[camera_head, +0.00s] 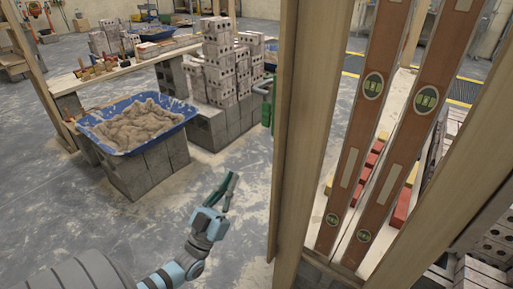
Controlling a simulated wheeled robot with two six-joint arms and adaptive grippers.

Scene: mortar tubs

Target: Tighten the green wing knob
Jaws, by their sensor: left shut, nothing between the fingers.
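A green piece that looks like the wing knob (267,112) sticks out from the left side of the upright wooden post (299,110). Part of it is hidden behind the post's edge. My left gripper (232,178) is below and to the left of it, in front of the open floor. Its dark fingers are shut, point up and hold nothing. A clear gap shows between the fingertips and the green piece. My right gripper is not in view.
Two long wooden levels (372,130) stand to the right of the post. A blue tub of mortar (172,123) sits on grey blocks (150,170) at left. Stacked bricks (222,65) stand behind. The floor around my left gripper is clear.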

